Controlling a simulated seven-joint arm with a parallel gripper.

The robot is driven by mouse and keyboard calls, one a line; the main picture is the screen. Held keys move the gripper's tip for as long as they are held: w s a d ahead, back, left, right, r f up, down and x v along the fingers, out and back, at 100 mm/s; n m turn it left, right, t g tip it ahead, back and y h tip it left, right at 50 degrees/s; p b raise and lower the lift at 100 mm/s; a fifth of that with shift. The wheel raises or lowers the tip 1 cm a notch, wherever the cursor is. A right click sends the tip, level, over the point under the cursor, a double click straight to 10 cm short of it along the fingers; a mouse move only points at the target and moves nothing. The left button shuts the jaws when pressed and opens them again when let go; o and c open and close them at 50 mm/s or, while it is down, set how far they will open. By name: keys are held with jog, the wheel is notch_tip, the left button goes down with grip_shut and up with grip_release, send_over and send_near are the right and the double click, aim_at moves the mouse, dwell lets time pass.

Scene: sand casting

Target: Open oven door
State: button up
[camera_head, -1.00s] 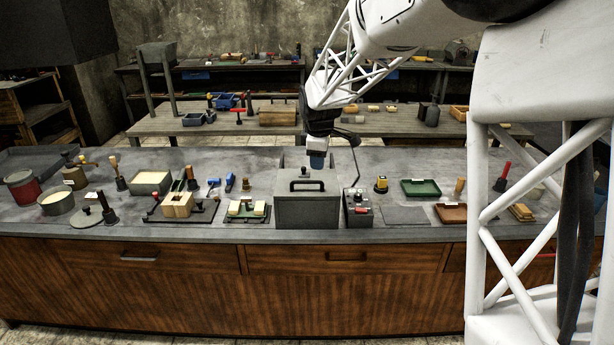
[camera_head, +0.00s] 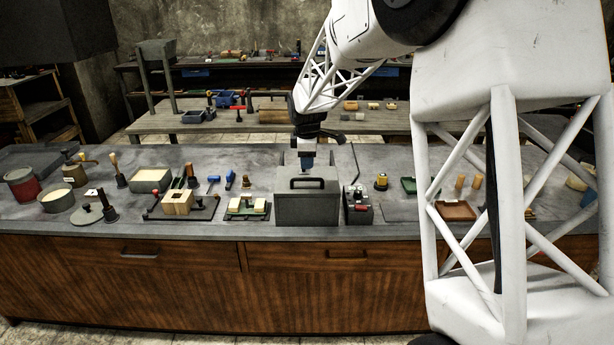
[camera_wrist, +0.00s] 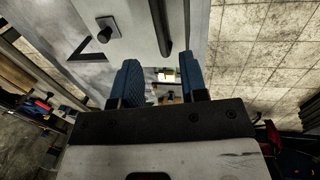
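The oven is a grey box (camera_head: 306,207) at the middle of the bench, with a dark bar handle (camera_head: 307,183) on its front. Its door looks shut. My gripper (camera_head: 307,161) points down just above and behind the box top in the head view. In the wrist view its two blue fingers (camera_wrist: 144,66) are apart with nothing between them. A dark bar, seemingly the handle (camera_wrist: 163,28), shows beyond the fingertips, beside a dark knob (camera_wrist: 108,28) on a pale grey surface. The gripper seems not to touch the handle.
A control box (camera_head: 358,205) stands close to the oven's right. A small green-based mould (camera_head: 247,208) and a wooden block (camera_head: 177,202) on a dark plate lie to its left. Trays, including a brown one (camera_head: 456,210), lie right, partly behind my arm.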

aim_at(307, 179)
jog(key=shift+w+f, duration=0.25)
jog(key=shift+f, duration=0.95)
jog(key=shift+w+f, duration=0.2)
jog(key=shift+f, duration=1)
jog(key=shift+w+f, duration=0.25)
jog(key=shift+f, duration=0.95)
grip_shut()
